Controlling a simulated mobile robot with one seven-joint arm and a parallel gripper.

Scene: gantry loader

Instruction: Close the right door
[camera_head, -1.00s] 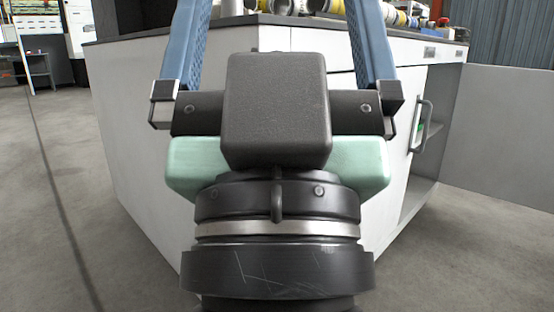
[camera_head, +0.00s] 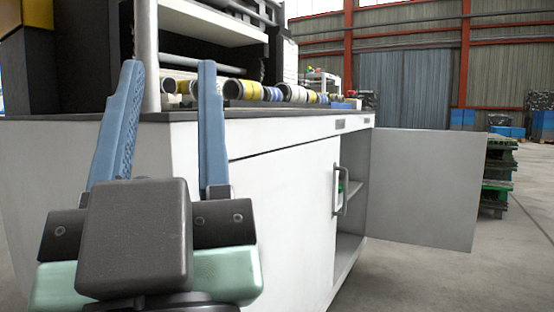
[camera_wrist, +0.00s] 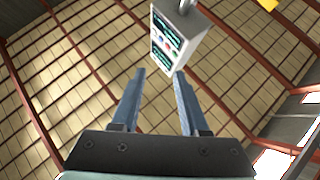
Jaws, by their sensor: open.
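The right door (camera_head: 424,188) of the white cabinet stands wide open, swung out to the right as a plain grey panel. Its outer face and any handle on it are hidden. The other door (camera_head: 290,200) is closed and has a grey handle (camera_head: 341,191) at its right edge. Part of a shelf (camera_head: 355,187) shows in the open compartment. My gripper (camera_head: 172,85) is open and empty, its blue fingers pointing up in front of the cabinet's left part, well apart from the right door. In the wrist view, my gripper (camera_wrist: 160,85) also shows open, facing the roof.
The dark countertop (camera_head: 190,115) bears several yellow, white and blue rolls (camera_head: 243,90). Green pallets (camera_head: 497,185) stand behind the open door. The floor (camera_head: 430,285) before the door is clear. A hanging control box (camera_wrist: 181,35) shows in the wrist view.

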